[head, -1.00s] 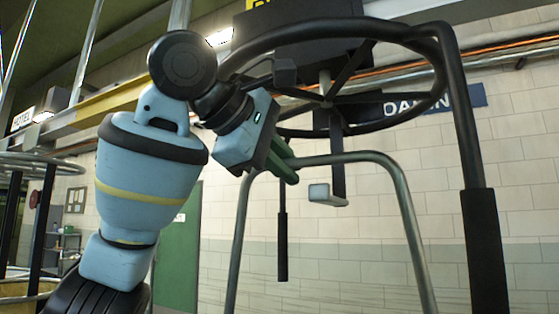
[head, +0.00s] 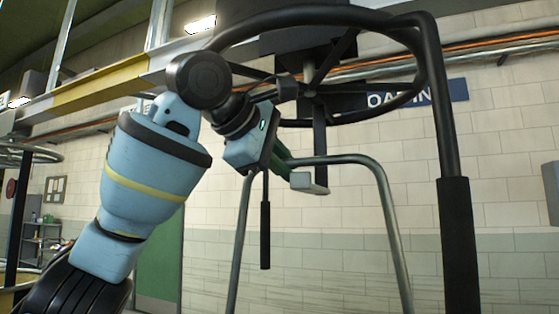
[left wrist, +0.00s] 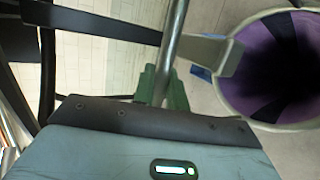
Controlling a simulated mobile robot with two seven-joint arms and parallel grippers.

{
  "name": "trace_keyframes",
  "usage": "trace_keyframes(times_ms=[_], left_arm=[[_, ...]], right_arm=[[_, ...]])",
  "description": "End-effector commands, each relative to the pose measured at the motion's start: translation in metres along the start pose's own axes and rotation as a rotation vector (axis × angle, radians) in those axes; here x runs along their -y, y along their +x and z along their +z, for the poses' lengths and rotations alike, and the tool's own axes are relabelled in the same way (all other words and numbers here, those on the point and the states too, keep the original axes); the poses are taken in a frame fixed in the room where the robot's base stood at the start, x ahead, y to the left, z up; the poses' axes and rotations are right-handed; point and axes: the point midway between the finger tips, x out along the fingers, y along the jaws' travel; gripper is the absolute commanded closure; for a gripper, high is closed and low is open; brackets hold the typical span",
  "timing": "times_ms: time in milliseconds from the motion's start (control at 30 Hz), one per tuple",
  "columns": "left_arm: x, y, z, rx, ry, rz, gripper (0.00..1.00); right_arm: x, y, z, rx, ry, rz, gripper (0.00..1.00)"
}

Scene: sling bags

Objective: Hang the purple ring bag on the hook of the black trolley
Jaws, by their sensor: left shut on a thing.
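The purple ring bag shows in the left wrist view as a pale round rim with a purple lining (left wrist: 252,75), partly out of frame. Its grey tube bail (head: 378,195) is an upside-down U in the head view; the bag body is below that frame. My left gripper (head: 284,165) is shut on the bail near its top left bend; its green fingers also show in the left wrist view (left wrist: 162,90). The trolley's light-grey hook (head: 312,186) sits just right of the fingers, below the bail's top bar. The hook (left wrist: 225,55) crosses behind the bail; contact cannot be told. My right gripper is out of view.
The black trolley's large round hoop (head: 432,85) and spokes are just above my gripper. A thick black post (head: 458,240) stands at the right and a thinner black rod (head: 265,235) hangs at the left. A tiled wall (head: 500,130) lies behind.

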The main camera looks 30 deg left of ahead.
Motion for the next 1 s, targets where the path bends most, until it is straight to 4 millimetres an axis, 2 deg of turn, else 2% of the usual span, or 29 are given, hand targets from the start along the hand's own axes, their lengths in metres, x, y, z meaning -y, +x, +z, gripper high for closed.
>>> trace_keyframes(times_ms=[400, 867, 900, 1000], left_arm=[[0.019, 0.007, -0.002, 0.002, -0.001, 0.006, 1.0], [0.022, 0.008, -0.003, 0.001, -0.002, 0.006, 1.0], [0.022, 0.008, -0.003, 0.002, -0.002, 0.006, 0.81], [0.022, 0.008, -0.003, 0.001, -0.002, 0.005, 0.68]], right_arm=[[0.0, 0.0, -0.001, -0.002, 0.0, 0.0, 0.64], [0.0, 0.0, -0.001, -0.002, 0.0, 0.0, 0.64], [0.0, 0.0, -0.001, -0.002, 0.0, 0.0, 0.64], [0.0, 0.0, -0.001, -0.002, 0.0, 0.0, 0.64]])
